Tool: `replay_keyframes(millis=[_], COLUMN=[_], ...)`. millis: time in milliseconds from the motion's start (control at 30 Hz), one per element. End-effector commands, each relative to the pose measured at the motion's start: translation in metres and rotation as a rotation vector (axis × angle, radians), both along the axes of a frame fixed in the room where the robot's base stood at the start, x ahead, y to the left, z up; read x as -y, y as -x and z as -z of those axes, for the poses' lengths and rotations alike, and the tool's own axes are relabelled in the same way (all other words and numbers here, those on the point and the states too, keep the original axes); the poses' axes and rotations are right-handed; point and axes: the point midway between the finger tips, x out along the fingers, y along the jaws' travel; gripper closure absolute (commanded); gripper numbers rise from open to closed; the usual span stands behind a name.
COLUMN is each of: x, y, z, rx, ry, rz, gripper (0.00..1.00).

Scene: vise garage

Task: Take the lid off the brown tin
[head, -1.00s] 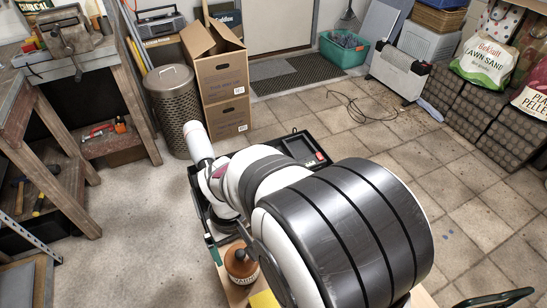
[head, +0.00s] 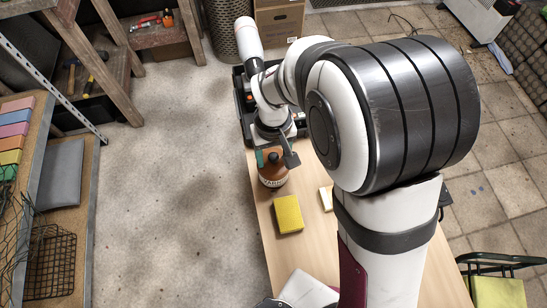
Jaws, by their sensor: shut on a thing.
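The brown tin (head: 273,174), a rounded brown container with a white label, stands upright near the far left edge of the wooden table. Its small dark lid (head: 273,157) shows on top. My gripper (head: 274,156) is at the top of the tin, with its fingers on either side of the lid, and is shut on it. The lid looks seated on the tin; whether there is any gap beneath it is too small to tell.
A yellow sponge-like block (head: 288,214) lies just in front of the tin, with a pale block (head: 326,198) to its right, partly hidden by my arm. The wooden table (head: 263,222) is bare along its left edge. A wire basket (head: 50,262) stands on the shelf at far left.

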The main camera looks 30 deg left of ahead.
Motion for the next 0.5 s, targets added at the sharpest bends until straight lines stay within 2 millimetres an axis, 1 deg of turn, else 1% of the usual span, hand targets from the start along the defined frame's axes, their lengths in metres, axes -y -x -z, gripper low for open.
replay_keyframes(millis=[333,367,500], x=[0.001,0.001,0.0], y=[0.001,0.001,0.001], z=[0.0,-0.001,-0.017], rx=[-0.003,-0.002,-0.001], ry=[0.003,0.002,0.002], rz=[-0.001,-0.001,0.0], gripper=[0.93,1.0,1.0])
